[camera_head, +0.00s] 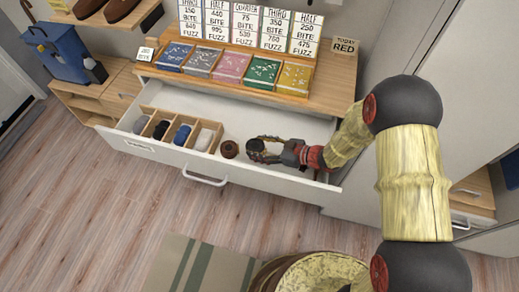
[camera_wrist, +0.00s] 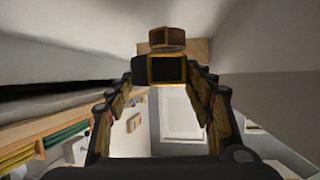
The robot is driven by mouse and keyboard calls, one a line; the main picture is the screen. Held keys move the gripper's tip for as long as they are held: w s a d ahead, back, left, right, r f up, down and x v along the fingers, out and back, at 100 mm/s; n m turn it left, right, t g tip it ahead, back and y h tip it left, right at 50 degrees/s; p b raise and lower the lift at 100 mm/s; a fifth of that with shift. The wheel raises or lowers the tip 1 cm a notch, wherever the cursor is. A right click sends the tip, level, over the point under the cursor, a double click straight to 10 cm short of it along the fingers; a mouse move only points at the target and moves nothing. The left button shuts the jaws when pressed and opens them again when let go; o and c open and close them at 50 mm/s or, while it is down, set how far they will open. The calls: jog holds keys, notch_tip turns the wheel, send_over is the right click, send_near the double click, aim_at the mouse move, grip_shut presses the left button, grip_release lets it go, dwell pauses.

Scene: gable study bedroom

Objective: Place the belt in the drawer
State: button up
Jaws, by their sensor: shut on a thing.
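A brown, round, coiled thing that looks like the belt (camera_head: 229,149) is at my fingertips, inside the outline of the open white drawer (camera_head: 262,178). In the wrist view a brown piece (camera_wrist: 167,38) shows just past the fingertips. My gripper (camera_head: 256,150) reaches in from the right, over the drawer's right part. In the wrist view its fingers (camera_wrist: 167,70) close together at the tips, on the belt. The exact contact is hard to see. I cannot tell whether the belt touches the drawer floor.
A wooden divider (camera_head: 176,116) with rolled dark and pale items fills the drawer's left part. Coloured boxes (camera_head: 230,66) and price cards stand on the wooden top above. A blue bag (camera_head: 62,52) stands at the left. The drawer floor around my gripper is mostly clear.

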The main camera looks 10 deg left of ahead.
jog(key=shift+f, duration=0.15)
jog(key=shift+f, duration=0.35)
jog(key=shift+f, duration=0.15)
jog(key=o, duration=1.3)
